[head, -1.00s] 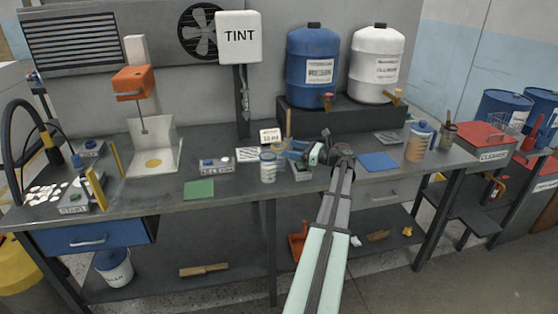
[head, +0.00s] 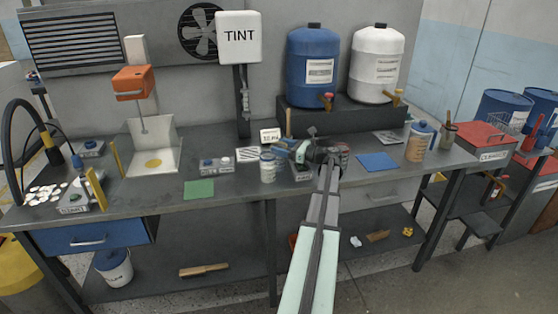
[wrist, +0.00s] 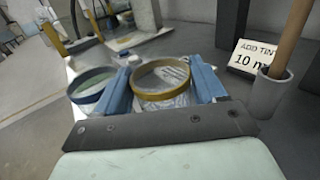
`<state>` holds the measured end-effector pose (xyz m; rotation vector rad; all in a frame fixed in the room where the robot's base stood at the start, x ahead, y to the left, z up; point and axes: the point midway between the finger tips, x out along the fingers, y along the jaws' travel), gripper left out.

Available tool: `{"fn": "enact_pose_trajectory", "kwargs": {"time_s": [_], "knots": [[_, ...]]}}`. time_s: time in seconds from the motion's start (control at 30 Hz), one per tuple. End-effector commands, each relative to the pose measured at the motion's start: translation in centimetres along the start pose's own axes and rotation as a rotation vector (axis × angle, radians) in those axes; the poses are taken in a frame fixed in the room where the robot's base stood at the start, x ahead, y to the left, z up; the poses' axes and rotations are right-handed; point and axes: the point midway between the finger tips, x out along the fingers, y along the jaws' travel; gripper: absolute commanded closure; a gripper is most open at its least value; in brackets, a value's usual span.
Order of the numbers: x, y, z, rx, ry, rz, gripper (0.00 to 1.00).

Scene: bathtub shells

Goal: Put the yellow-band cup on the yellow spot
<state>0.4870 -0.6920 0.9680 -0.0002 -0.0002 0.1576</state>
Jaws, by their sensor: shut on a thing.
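In the wrist view my gripper's blue fingers (wrist: 161,88) are shut on the clear yellow-band cup (wrist: 160,77), one finger on each side of it. The cup looks upright; its base is hidden. In the head view my gripper (head: 288,146) is over the middle of the bench and the held cup cannot be made out clearly. The yellow spot (head: 153,163) lies in the white tray under the orange mixer, well to the left of my gripper. A blue-band cup (wrist: 91,84) stands close by on the left, also seen in the head view (head: 268,168).
Between my gripper and the spot are a small blue-buttoned box (head: 215,166) and a green mat (head: 199,190). A spouted, orange-filled jug (head: 420,142) and blue mat (head: 377,162) are to the right. An "ADD TINT" sign (wrist: 252,57) and stick holder (wrist: 270,92) stand near my gripper.

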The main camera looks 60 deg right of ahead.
Motion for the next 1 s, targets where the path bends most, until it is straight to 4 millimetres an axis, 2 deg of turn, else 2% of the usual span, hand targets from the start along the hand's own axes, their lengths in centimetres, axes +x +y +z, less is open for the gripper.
{"fn": "enact_pose_trajectory", "kwargs": {"time_s": [0.03,0.4,0.43,0.47,0.5,0.77,1.0], "knots": [[0.0,0.0,0.0,0.0,0.0,0.0,0.56],[0.0,0.0,0.0,0.0,0.0,0.0,0.91],[0.0,0.0,0.0,0.0,-0.001,0.0,0.91],[0.0,0.0,0.0,0.0,-0.001,0.0,0.97],[0.0,0.0,0.0,0.0,-0.001,0.0,0.99],[0.0,0.0,0.9,-0.002,-0.001,0.0,0.99],[0.0,0.0,4.5,-0.002,-0.001,0.0,0.99]]}}
